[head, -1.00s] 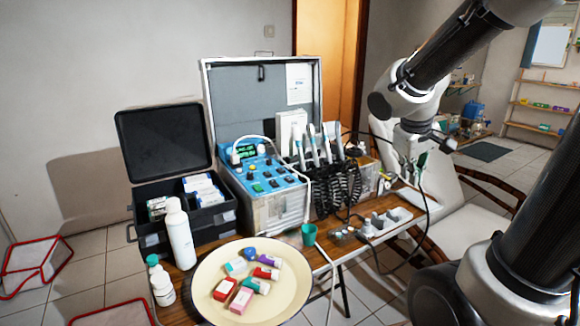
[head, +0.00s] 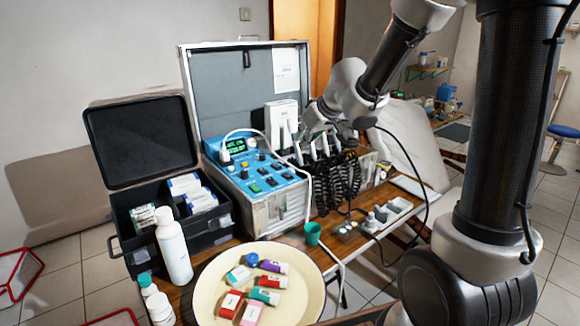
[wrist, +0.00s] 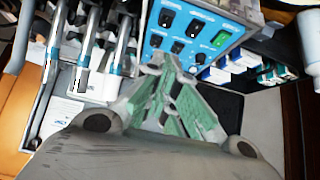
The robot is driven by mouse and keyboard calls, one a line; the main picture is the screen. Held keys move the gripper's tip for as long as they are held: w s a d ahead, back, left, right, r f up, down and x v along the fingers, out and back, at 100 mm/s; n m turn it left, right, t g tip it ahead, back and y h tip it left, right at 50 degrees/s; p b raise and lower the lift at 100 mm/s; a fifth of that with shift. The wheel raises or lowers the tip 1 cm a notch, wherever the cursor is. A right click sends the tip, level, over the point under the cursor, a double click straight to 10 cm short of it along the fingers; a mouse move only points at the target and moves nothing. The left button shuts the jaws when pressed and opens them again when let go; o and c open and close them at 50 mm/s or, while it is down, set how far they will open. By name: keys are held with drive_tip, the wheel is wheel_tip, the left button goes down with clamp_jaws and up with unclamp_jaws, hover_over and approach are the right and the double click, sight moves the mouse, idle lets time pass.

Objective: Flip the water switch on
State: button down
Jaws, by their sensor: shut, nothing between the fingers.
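The blue control panel (head: 258,172) is the sloping top of the dental unit in the open grey case. It bears several black switches, a lit green display and a green switch (head: 255,188). In the wrist view the panel (wrist: 212,18) shows black switches and the green switch (wrist: 221,38). I cannot read which one is the water switch. My gripper (wrist: 166,64) is shut and empty, its green-padded fingertips over the panel's edge near the black switches. I cannot tell whether it touches. In the head view its tips are hard to tell from the handpieces.
Upright handpieces (head: 325,146) with coiled black hoses stand right of the panel. The raised case lid (head: 215,85) is behind it. A black box (head: 218,235) stands left. A white bottle (head: 174,250), a cream tray (head: 205,300) and a green cup (head: 312,234) are in front.

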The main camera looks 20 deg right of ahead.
hover_over(286, 174)
drive_tip(key=s, duration=0.2)
drive_tip(key=f, duration=0.7)
drive_tip(key=shift+d+f, duration=0.2)
drive_tip(key=shift+d, duration=0.2)
wheel_tip(286, 174, down, 3)
drive_tip(key=shift+f, duration=0.1)
drive_tip(key=shift+d+f, duration=0.1)
drive_tip(key=shift+f, duration=0.35)
drive_tip(key=shift+s+f, duration=0.15)
drive_tip(key=shift+f, duration=0.2)
drive_tip(key=shift+s+d+f, duration=0.1)
drive_tip(key=shift+s+f, duration=0.05)
drive_tip(key=shift+f, duration=0.1)
drive_tip(key=shift+r, duration=0.1)
